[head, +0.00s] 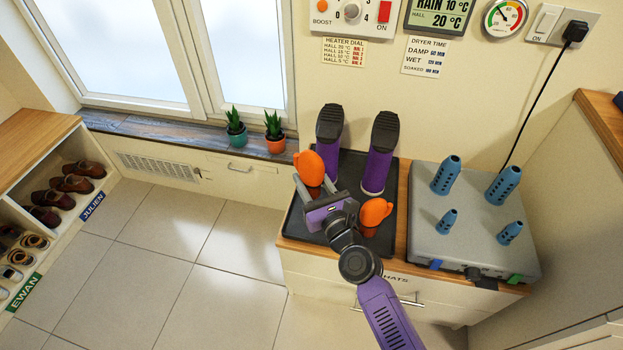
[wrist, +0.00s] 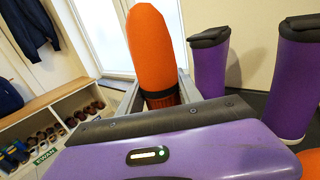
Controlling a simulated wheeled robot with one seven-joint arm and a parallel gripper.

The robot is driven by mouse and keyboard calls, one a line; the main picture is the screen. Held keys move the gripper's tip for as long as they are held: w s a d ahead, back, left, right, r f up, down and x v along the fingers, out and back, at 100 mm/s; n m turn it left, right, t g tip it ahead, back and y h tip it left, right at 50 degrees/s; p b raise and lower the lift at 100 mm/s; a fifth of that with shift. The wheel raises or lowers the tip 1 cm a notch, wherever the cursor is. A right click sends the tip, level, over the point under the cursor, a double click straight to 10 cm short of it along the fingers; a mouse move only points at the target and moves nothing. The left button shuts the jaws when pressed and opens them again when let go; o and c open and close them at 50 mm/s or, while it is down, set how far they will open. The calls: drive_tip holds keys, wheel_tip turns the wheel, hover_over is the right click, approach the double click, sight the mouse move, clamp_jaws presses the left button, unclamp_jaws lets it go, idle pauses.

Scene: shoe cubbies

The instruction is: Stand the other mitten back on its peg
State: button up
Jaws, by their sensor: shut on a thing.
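An orange mitten (head: 308,168) is between the fingers of my gripper (head: 315,184), over the left part of the dark tray. In the wrist view the mitten (wrist: 157,45) stands with its rounded end up, and its dark ribbed cuff is between the two fingers. Blue perforated pegs, two taller (head: 446,175) and two shorter (head: 447,221), stand bare on the grey dryer (head: 425,245).
Two purple boots with dark tops, left (head: 329,135) and right (head: 378,165), stand at the back of the tray (head: 297,222). Two potted plants (head: 236,130) sit on the windowsill. A shoe cubby (head: 50,180) is at the left. The tiled floor between is clear.

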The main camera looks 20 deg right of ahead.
drive_tip(key=shift+a, duration=0.1)
idle(0.3)
wheel_tip(320, 180, down, 6)
drive_tip(key=b, duration=0.5)
drive_tip(key=shift+r+b, duration=0.1)
drive_tip(key=shift+b, duration=0.25)
drive_tip(key=shift+f+b, duration=2.95)
drive_tip(key=shift+f, duration=0.15)
idle(1.1)
drive_tip(key=o, duration=1.4)
drive_tip(key=shift+o, duration=0.2)
drive_tip(key=s, duration=0.7)
drive_tip(key=shift+s+d+r, duration=0.1)
drive_tip(key=shift+s+d, duration=0.1)
drive_tip(key=shift+s, duration=0.25)
